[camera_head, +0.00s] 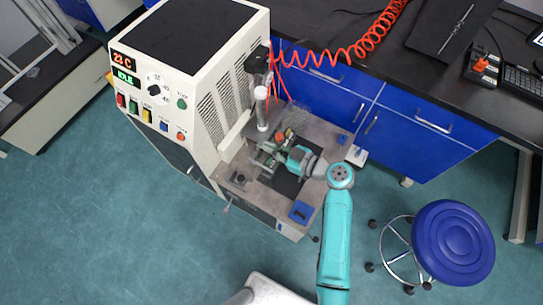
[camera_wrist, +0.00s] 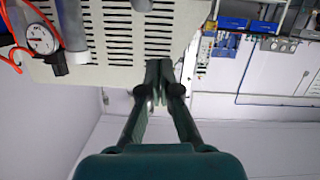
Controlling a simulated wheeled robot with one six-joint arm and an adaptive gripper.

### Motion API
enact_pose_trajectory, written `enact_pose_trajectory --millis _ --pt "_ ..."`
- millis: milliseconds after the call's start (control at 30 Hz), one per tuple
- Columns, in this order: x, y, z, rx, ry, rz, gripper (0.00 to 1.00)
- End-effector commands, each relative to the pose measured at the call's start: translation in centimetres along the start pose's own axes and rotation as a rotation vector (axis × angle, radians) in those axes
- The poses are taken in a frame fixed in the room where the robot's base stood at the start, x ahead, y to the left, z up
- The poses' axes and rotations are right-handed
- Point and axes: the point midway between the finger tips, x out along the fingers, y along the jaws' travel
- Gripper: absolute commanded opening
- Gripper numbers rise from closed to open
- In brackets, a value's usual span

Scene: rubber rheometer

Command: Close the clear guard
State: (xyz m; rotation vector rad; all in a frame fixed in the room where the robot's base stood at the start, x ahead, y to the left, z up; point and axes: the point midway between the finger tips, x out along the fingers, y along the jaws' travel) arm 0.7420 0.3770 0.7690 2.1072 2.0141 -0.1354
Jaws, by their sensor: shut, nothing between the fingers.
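The rheometer (camera_head: 206,92) is a cream cabinet with a lit display and a grey work deck (camera_head: 318,130) on its right side. My gripper (camera_head: 264,152) is over the deck, close to the cabinet. In the wrist view my gripper (camera_wrist: 159,78) has its fingers together and empty, in front of the cream vented panel (camera_wrist: 115,30). My gripper and arm hide part of the deck.
A vertical cylinder (camera_head: 262,108) and coiled red hose (camera_head: 345,45) are behind the deck. A pressure gauge (camera_wrist: 41,38) shows in the wrist view. A blue item (camera_head: 301,211) lies at the deck's front corner. A blue stool (camera_head: 452,242) stands at right; floor at left is clear.

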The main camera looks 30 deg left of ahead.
Motion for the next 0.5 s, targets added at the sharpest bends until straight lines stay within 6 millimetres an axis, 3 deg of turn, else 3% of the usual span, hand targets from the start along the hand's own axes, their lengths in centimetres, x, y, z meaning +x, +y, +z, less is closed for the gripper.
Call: enact_pose_trajectory --millis 33,200,500 --pt "-1.6 0.0 0.4 0.006 -0.003 0.007 0.00" --pt "-5.1 -0.1 0.3 0.004 0.000 0.007 0.00" --pt "-9.0 -0.2 0.2 0.003 0.001 0.005 0.00"
